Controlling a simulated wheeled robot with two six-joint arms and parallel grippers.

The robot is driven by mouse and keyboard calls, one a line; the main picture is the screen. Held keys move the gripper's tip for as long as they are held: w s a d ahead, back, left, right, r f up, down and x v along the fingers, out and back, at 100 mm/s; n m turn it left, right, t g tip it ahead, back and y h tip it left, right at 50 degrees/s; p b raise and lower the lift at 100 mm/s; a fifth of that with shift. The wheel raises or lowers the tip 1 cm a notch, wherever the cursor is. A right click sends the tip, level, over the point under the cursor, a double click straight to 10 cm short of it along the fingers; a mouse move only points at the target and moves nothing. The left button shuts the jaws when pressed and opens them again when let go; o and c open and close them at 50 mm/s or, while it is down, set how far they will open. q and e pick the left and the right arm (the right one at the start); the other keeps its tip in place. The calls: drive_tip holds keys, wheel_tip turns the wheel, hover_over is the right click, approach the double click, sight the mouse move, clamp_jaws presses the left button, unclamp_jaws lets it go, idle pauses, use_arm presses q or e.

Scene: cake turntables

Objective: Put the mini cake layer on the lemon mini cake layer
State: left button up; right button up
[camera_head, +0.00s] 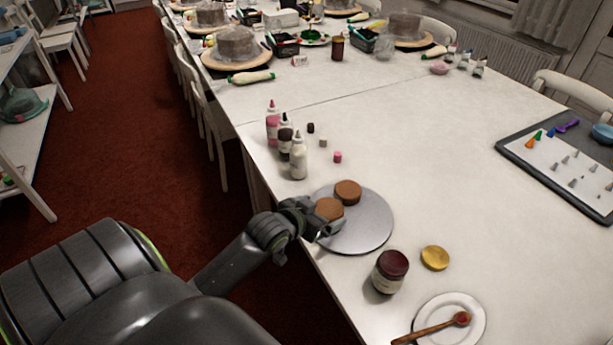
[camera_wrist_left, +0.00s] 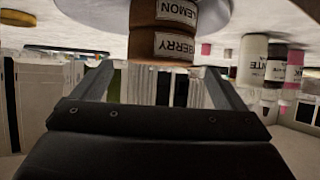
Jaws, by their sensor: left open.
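Two small brown cake layers are on the round grey turntable (camera_head: 375,225). The lemon layer (camera_head: 347,188) is the farther one; its LEMON label shows in the wrist view (camera_wrist_left: 176,12). The nearer layer (camera_head: 327,207) has a label ending in BERRY, and in the wrist view (camera_wrist_left: 160,46) it is the closer one. My left gripper (camera_head: 318,221) is at the turntable's near left edge, beside the berry layer. Its fingers (camera_wrist_left: 158,68) are spread on either side of the berry layer, with visible gaps. My right gripper is not in view.
Squeeze bottles (camera_head: 298,158) stand behind the turntable at left. A dark red jar (camera_head: 390,272), its yellow lid (camera_head: 435,257) and a white plate (camera_head: 474,310) with a wooden spoon (camera_head: 435,328) are in front. The table to the right is clear up to a tray (camera_head: 520,150).

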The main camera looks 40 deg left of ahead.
use_arm(q)
drive_tip(key=v, duration=0.6)
drive_tip(key=shift+s, duration=0.35)
drive_tip(key=shift+r, duration=0.15)
